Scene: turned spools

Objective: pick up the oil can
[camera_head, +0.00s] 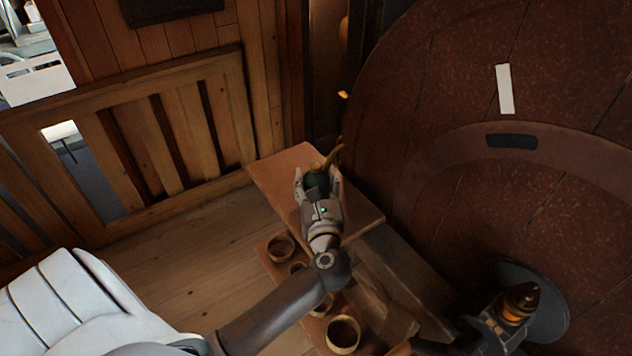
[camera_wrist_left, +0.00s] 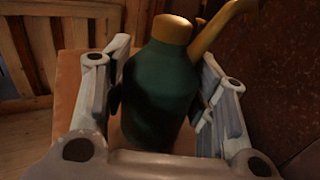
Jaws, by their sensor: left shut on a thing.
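The oil can (camera_wrist_left: 158,95) has a dark green body, a brass cap and a brass spout slanting up to the right. It stands upright between the fingers of my left gripper (camera_wrist_left: 160,105) in the left wrist view. In the head view the oil can (camera_head: 317,181) is partly hidden by my left gripper (camera_head: 318,187), which is shut on it above the wooden shelf top (camera_head: 281,174). I cannot tell whether the can's base touches the wood. My right gripper is not in view.
Several brass-coloured bowls (camera_head: 343,335) sit on a lower shelf below the top. A large round reddish-brown wooden form (camera_head: 450,90) rises close on the right. A slatted wooden railing (camera_head: 180,140) stands behind at left. A brass-topped object (camera_head: 520,298) stands at lower right.

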